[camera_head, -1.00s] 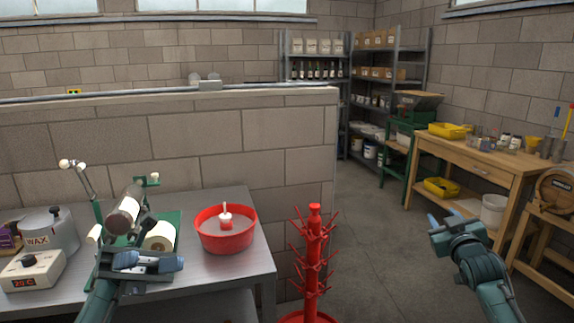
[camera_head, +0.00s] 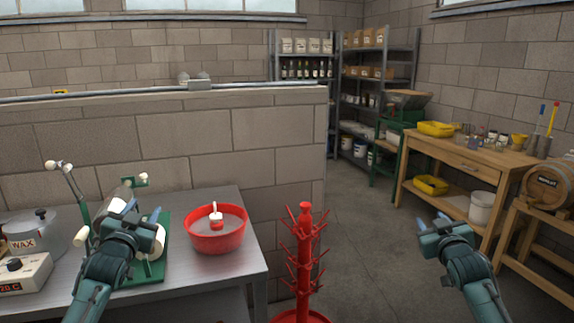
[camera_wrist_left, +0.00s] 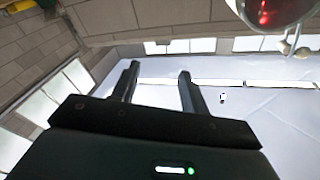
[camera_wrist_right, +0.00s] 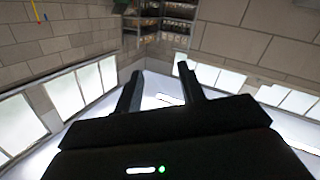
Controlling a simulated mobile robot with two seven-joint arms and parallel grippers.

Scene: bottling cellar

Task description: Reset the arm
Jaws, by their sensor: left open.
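My left gripper (camera_head: 140,211) is raised over the metal table at the left. It overlaps the green labelling stand in the head view. Its two fingers stand apart with nothing between them in the left wrist view (camera_wrist_left: 158,82). My right gripper (camera_head: 434,219) hangs over the open floor at the right. Its fingers are apart and empty in the right wrist view (camera_wrist_right: 160,80). A glass bottle (camera_head: 112,208) lies on the stand, partly hidden behind my left gripper. A round glossy end with red in it (camera_wrist_left: 268,12) shows at the top of the left wrist view.
A red basin (camera_head: 217,243) stands on the metal table (camera_head: 205,283). A red bottle-drying tree (camera_head: 305,255) stands in front of the table's right edge. A wooden bench (camera_head: 465,160) and a barrel (camera_head: 546,186) are at the right. The floor between is clear.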

